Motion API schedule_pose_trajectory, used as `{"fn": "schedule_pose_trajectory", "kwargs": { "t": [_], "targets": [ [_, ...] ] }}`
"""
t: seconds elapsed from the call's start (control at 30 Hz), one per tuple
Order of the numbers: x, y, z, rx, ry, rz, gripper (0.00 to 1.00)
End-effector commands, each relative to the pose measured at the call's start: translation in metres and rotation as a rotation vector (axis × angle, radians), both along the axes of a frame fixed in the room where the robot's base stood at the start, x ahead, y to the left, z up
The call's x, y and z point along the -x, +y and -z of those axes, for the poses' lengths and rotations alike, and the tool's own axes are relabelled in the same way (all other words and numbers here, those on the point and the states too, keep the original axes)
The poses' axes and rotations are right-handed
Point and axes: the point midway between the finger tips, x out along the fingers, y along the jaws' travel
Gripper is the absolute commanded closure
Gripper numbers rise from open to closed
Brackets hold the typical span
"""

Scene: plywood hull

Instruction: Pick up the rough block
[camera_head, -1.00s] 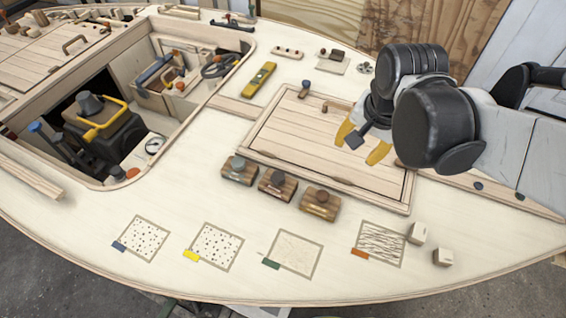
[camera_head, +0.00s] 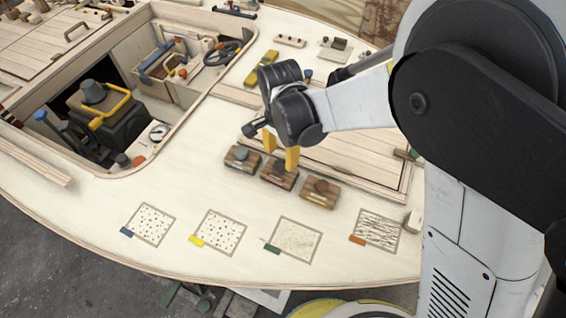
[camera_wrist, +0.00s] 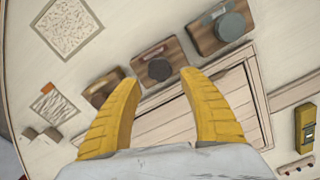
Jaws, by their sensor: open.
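Three wooden blocks with round knobs stand in a row on the pale deck. The left block (camera_head: 242,158) has a grey-green knob and is at upper right in the wrist view (camera_wrist: 220,30). The middle block (camera_head: 279,174) has a dark knob; it also shows in the wrist view (camera_wrist: 160,65). The right block (camera_head: 319,193) has a brown knob and is partly behind a finger in the wrist view (camera_wrist: 101,90). I cannot tell which is the rough one. My gripper (camera_head: 281,152) is open and empty, its yellow fingertips (camera_wrist: 158,76) close to the middle block.
A raised slatted hatch (camera_head: 350,160) lies behind the blocks. Several framed texture patches, such as the orange-tabbed one (camera_head: 378,230), lie in front. A yellow level (camera_head: 262,67) lies behind, and an open cockpit (camera_head: 70,105) is at left. The deck between blocks and patches is clear.

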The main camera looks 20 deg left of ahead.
Motion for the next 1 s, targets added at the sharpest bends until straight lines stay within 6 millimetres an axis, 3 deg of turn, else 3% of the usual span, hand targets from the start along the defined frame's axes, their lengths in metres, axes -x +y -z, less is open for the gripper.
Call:
{"fn": "schedule_pose_trajectory", "kwargs": {
  "t": [0.4,0.67,0.8,0.83,1.0],
  "targets": [
    [0.006,0.004,0.053,-0.001,0.0,0.0,0.5],
    [0.006,0.003,0.054,-0.001,0.0,0.0,0.52],
    [0.006,0.003,0.054,-0.001,0.0,0.0,0.94],
    [0.006,0.003,0.054,-0.001,0.0,0.0,1.0],
    [0.006,0.003,0.054,-0.001,0.0,0.0,1.0]
  ]
}}
